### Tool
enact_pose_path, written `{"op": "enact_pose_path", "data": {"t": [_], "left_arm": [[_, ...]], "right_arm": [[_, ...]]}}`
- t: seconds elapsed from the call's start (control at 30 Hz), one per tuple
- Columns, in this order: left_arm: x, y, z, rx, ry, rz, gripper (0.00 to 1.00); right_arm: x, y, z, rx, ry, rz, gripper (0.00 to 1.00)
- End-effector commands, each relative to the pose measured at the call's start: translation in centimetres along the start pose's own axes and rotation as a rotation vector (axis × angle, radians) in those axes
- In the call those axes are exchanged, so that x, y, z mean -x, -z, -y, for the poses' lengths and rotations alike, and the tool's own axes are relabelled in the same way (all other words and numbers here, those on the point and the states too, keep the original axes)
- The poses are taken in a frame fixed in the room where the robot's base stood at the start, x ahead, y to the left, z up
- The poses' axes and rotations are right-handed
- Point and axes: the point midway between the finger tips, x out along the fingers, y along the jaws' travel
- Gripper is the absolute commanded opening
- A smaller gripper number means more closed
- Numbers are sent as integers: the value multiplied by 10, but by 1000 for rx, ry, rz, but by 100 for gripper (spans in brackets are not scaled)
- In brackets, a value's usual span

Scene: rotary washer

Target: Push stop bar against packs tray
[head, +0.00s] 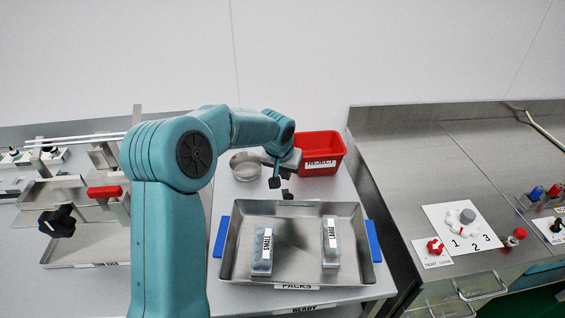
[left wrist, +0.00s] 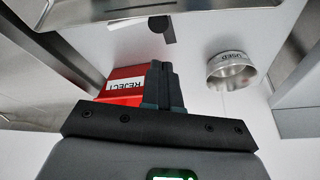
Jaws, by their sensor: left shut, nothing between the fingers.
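The packs tray (head: 229,245) is a shallow metal tray with blue side handles and a PACKS label. It holds two clear packs, one labelled SMALL (head: 262,252) and another on its right (head: 331,243). A small black knob (head: 287,194) stands just behind the tray's far rim. In the left wrist view this knob (left wrist: 160,24) is beside a thin light bar (left wrist: 128,20), apparently the stop bar, near the tray's edge. My left gripper (head: 274,183) is shut and empty, pointing down just behind the knob. Its closed fingers show in the left wrist view (left wrist: 162,85). My right gripper is out of view.
A red REJECT bin (head: 330,155) and a round metal USED bowl (head: 245,166) stand behind the tray, close to my left wrist. A metal fixture with a red bar (head: 105,192) is at left. A steel counter (head: 420,150) is at right.

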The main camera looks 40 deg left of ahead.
Motion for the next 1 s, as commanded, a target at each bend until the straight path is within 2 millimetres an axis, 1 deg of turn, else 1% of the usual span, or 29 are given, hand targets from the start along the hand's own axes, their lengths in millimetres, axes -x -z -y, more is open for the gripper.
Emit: {"op": "enact_pose_path", "data": {"t": [0.03, 0.1, 0.2, 0.3, 0.4, 0.47, 0.53, 0.57, 0.63, 0.67, 0.73, 0.8, 0.9, 1.0], "left_arm": [[14, 1, 0, 0, 0, -5, 0], [31, 0, 0, 0, 0, -5, 0], [51, 0, 0, 1, -1, -1, 0], [65, 0, 0, 0, 0, 0, 0], [74, -1, 0, -2, 0, 2, 0], [76, 0, 0, -18, -1, 0, 0], [76, 2, 0, -85, 3, -14, 0], [72, -1, 0, -139, 10, -16, 0], [63, -17, 0, -309, 31, -19, 0], [57, -27, -2, -386, 39, -31, 0], [47, -51, -11, -563, 54, -69, 0], [42, -71, -19, -698, 66, -112, 0], [39, -96, -30, -806, 76, -165, 0], [41, -109, -37, -837, 78, -206, 0]], "right_arm": [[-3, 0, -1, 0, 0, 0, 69], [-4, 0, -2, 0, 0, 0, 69], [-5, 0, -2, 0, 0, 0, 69], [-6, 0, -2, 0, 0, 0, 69], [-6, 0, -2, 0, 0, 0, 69], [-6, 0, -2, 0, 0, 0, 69], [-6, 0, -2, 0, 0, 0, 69], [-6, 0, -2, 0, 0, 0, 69], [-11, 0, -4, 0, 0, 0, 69], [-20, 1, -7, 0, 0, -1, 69], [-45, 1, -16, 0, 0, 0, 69], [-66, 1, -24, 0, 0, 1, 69], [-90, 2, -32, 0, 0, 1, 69], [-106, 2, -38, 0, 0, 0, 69]]}}
